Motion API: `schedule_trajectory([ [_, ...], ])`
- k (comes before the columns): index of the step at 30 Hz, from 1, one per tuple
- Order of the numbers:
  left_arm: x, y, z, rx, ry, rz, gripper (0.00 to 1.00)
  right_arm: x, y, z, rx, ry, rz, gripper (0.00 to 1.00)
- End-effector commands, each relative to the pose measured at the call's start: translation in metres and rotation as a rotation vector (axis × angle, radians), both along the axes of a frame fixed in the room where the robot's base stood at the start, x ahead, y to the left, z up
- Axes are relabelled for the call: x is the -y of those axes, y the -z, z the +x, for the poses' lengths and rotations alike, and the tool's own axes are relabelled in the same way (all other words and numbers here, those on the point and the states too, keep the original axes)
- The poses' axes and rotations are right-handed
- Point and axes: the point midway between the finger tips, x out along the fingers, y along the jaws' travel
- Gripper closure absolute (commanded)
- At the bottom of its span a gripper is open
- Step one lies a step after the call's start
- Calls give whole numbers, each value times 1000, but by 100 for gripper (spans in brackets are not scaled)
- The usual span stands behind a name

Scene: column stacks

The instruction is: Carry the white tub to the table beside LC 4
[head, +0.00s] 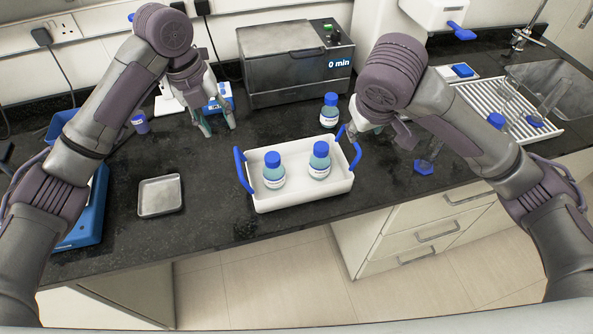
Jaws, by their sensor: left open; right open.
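The white tub (305,197) stands on the dark bench near its front edge. It has a blue handle at each end, and two blue-capped bottles (274,177) stand upright in it. My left gripper (219,128) is open and empty, behind and left of the tub, apart from the left handle (239,168). My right gripper (347,134) is open beside the top of the right handle (355,153); its arm partly hides it, and I cannot tell whether it touches. No label LC 4 and no second table are in view.
A metal bath reading "0 min" (290,75) stands behind the tub, with another blue-capped bottle (329,111) in front of it. A metal tray (160,195) lies to the left. A white drying rack (515,105) and a sink (560,85) are at the right.

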Motion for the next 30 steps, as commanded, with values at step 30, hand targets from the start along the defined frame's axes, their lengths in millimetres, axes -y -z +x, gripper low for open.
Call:
schedule_trajectory([
  [30,26,134,7,-1,-1,1,57,12,123,57,0,0,1,59],
])
